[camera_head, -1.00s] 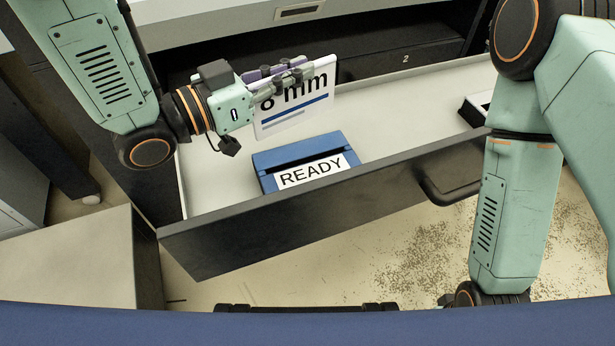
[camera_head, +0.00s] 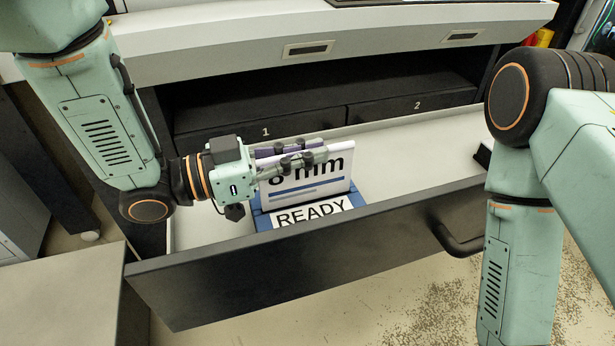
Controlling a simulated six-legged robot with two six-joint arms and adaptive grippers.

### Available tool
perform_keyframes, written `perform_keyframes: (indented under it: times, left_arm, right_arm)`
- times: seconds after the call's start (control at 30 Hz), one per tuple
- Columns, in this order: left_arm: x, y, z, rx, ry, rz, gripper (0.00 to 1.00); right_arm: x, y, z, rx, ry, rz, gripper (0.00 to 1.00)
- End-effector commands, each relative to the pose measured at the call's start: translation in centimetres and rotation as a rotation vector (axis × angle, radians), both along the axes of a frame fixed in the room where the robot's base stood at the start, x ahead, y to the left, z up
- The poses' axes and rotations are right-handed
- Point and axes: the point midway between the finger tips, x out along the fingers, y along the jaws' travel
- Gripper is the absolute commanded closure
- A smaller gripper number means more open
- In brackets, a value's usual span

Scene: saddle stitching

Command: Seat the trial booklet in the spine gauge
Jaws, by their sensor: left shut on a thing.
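The trial booklet (camera_head: 305,186), a white upright card marked "8 mm" with a blue bar, is in my left gripper (camera_head: 307,158). The gripper is shut on its upper part, and the fingers cover some of the print. The spine gauge (camera_head: 262,220) is a blue block with a "READY" label, lying in the open drawer. The booklet stands upright over the gauge, its lower edge meeting the block's top in the picture. The slot is hidden behind the label and booklet, so I cannot tell how deep the booklet sits. My right gripper is out of view.
The open drawer (camera_head: 300,268) has a dark front with a handle (camera_head: 458,238) at the right. Its pale floor (camera_head: 400,160) is clear right of the gauge. A small dark item (camera_head: 483,155) lies at the drawer's right. Closed compartments 1 and 2 are behind.

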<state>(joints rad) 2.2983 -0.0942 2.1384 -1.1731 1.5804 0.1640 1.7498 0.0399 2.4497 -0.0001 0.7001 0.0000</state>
Motion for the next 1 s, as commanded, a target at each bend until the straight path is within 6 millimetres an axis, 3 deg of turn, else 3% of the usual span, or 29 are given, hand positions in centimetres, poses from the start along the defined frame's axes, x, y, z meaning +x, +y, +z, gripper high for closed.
perform_keyframes:
  times: [0.1,0.23,0.4,0.43,0.7,1.0]
  left_arm:
    - [-0.2,-0.1,-2.7,0.014,0.016,-0.001,1.00]
    - [-0.3,-0.2,-4.1,0.017,0.021,-0.002,1.00]
    - [-0.4,-0.3,-4.1,0.019,0.022,-0.003,1.00]
    - [-0.4,-0.3,-4.1,0.019,0.022,-0.003,0.92]
    - [-0.2,-0.2,-3.7,0.013,0.014,0.000,0.71]
    - [-0.1,-0.1,-3.5,0.010,0.011,0.002,0.71]
  right_arm:
    - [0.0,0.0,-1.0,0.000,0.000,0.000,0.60]
    - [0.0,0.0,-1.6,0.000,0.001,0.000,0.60]
    - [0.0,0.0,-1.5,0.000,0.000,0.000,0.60]
    - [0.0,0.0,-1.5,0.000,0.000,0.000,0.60]
    - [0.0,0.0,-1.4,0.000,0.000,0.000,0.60]
    - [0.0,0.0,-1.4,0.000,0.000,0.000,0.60]
